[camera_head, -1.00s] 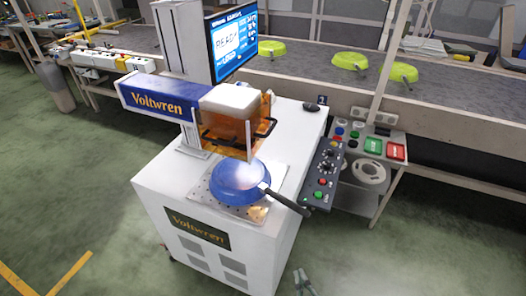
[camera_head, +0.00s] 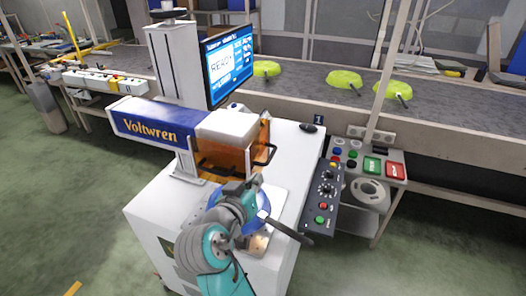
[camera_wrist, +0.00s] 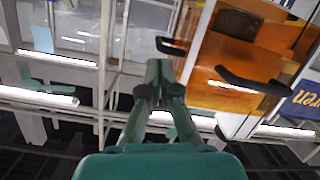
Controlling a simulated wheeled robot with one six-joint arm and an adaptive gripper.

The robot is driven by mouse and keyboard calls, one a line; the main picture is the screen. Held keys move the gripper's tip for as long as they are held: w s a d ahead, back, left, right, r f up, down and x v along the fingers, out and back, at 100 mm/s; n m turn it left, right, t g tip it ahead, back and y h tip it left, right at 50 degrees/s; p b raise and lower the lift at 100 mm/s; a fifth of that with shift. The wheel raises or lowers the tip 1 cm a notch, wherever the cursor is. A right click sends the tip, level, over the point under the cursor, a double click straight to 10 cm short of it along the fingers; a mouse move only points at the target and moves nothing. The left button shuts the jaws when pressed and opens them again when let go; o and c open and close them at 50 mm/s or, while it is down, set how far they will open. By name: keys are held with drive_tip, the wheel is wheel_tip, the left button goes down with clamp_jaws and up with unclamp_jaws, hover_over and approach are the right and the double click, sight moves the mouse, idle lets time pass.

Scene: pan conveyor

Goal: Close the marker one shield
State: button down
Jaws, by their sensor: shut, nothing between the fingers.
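The marker one machine is a white cabinet with a blue "Voltwren" head (camera_head: 158,125). Its orange see-through shield (camera_head: 232,160) with a black handle (camera_head: 225,174) sits up around the head, above the work plate. In the wrist view the orange shield (camera_wrist: 235,60) and black handle (camera_wrist: 250,82) are at the upper right. My gripper (camera_head: 256,181) is just below the shield in the head view, fingers pointing up toward it. In the wrist view my gripper (camera_wrist: 159,72) is shut and empty, left of the handle. I cannot tell whether it touches the shield.
A blue pan (camera_head: 228,197) with a dark handle lies on the plate, partly hidden by my arm. A control box (camera_head: 324,195) with buttons is to the right. A screen (camera_head: 230,63) reading READY stands behind. Several green pans (camera_head: 344,79) lie on the conveyor (camera_head: 300,94).

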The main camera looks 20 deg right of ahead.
drive_tip(key=shift+m+g+h, duration=0.3)
drive_tip(key=shift+m+h, duration=0.1)
drive_tip(key=shift+m, duration=0.2)
drive_tip(key=w+d, duration=0.1)
drive_tip(key=w, duration=0.1)
drive_tip(key=w+d, duration=0.2)
drive_tip(key=w, duration=0.1)
drive_tip(key=w+d+r, duration=0.1)
drive_tip(key=w+d, duration=0.1)
drive_tip(key=w, duration=0.1)
drive_tip(key=shift+w, duration=0.15)
